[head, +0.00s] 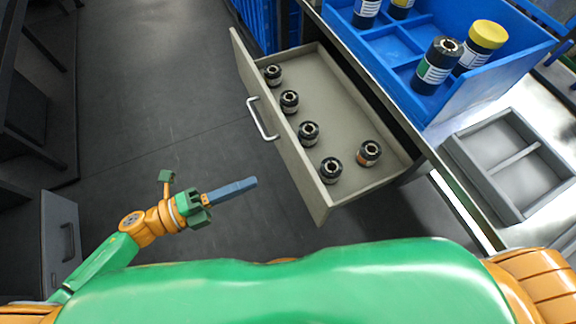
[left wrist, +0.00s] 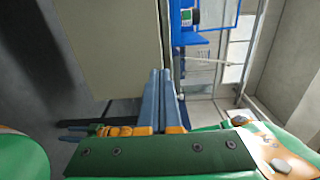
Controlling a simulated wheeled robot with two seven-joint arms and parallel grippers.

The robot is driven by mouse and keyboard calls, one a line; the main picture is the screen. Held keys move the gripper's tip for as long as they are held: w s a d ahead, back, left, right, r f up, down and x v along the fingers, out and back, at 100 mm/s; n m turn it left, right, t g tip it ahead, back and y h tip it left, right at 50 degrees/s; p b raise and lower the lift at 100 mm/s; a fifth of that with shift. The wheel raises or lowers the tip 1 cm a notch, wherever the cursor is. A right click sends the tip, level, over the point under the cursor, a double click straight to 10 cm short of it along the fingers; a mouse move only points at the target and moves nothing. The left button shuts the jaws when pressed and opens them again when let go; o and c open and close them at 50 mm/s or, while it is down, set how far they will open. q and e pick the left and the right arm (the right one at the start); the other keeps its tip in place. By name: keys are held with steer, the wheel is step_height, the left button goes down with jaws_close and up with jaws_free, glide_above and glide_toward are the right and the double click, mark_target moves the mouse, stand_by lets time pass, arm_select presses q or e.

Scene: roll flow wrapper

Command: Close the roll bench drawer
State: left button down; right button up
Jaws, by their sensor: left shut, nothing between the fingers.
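The roll bench drawer (head: 345,170) is pulled out from the bench in the head view. Its front panel (head: 290,150) faces left, with a silver bar handle (head: 262,120). Several small dark rolls (head: 308,132) stand inside, one with an orange-brown label (head: 369,153). My left gripper (head: 255,183) is left of the near part of the front panel, with a visible gap to it. Its blue fingers are shut with nothing between them. In the left wrist view the fingers (left wrist: 160,72) lie together before a plain beige panel (left wrist: 115,50). My right gripper is not in view.
Dark floor (head: 150,90) left of the drawer is clear. A grey cabinet (head: 60,240) stands at the lower left.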

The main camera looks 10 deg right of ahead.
mark_target(303, 161)
arm_select(q)
steer(key=x, duration=1)
steer(key=shift+p, duration=0.4)
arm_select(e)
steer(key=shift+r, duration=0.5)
